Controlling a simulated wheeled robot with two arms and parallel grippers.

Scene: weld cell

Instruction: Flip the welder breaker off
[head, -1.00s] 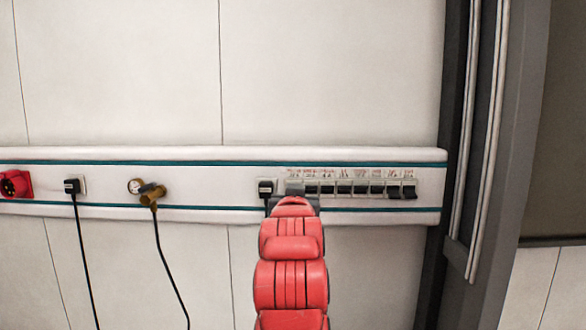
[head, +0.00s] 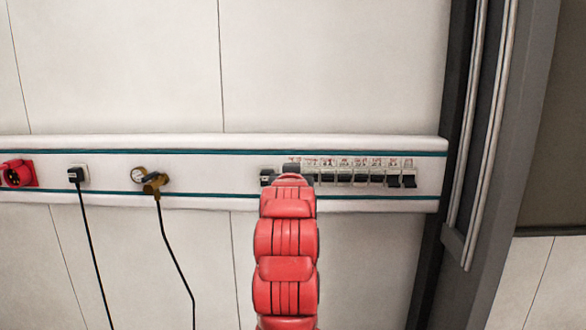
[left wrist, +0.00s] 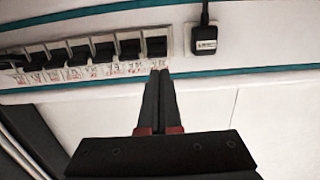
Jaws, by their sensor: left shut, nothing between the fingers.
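A row of several black breaker switches (head: 361,178) sits in the white wall rail, with small labels above them, too small to read. The rightmost switch (head: 409,181) appears to sit lower than the others. My left gripper (left wrist: 160,72) is shut and empty. In the left wrist view, where the row appears upside down, its fingertips are at the label edge of the end breaker (left wrist: 155,47), the one nearest the black plug. Whether they touch it I cannot tell. In the head view my red left arm hides that breaker and most of the gripper. My right gripper is out of view.
A black plug (head: 267,177) sits right beside the breaker row. Further left are a brass gauge valve (head: 151,181) with a hose, another corded plug (head: 76,174) and a red socket (head: 17,174). A dark grey frame (head: 510,120) stands right of the rail.

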